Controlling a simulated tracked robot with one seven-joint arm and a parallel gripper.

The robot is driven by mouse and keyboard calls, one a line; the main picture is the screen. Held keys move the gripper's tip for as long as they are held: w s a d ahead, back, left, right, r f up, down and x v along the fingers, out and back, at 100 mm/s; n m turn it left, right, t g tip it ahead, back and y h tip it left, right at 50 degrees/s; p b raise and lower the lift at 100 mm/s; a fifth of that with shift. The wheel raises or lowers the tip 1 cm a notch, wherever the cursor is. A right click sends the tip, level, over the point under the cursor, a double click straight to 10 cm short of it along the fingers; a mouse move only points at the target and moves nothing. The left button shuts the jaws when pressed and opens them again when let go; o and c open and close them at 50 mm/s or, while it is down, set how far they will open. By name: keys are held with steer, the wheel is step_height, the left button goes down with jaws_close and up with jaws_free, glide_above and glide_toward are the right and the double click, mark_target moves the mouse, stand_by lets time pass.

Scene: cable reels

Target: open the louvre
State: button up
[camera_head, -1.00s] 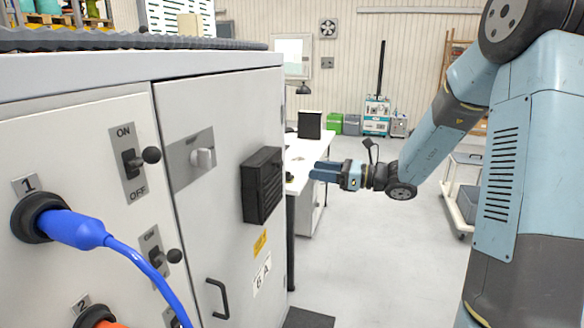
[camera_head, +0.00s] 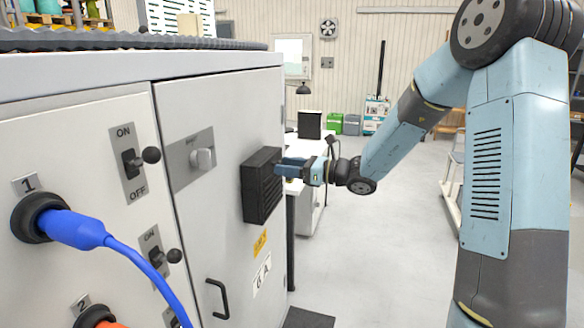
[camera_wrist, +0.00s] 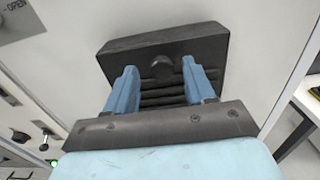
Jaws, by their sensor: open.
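The louvre is a black slatted box (camera_head: 262,186) on the grey cabinet door. In the wrist view the louvre (camera_wrist: 150,44) shows its slats and a round dark knob (camera_wrist: 162,67) near its top. My gripper (camera_head: 282,167) is at the louvre's right side in the head view. In the wrist view my gripper (camera_wrist: 160,82) is open, its two blue fingers pointing at the louvre, one on each side of the knob and apart from it. I cannot tell whether the fingertips touch the louvre's face.
The cabinet door has a grey rotary knob (camera_head: 203,159) and a black pull handle (camera_head: 217,298). To the left are ON/OFF levers (camera_head: 150,155) and a blue plug with its cable (camera_head: 75,229). A white table (camera_head: 310,150) stands behind. The floor (camera_head: 385,260) on the right is clear.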

jaws_close()
stand_by(0.3)
steer(key=shift+s, duration=0.1)
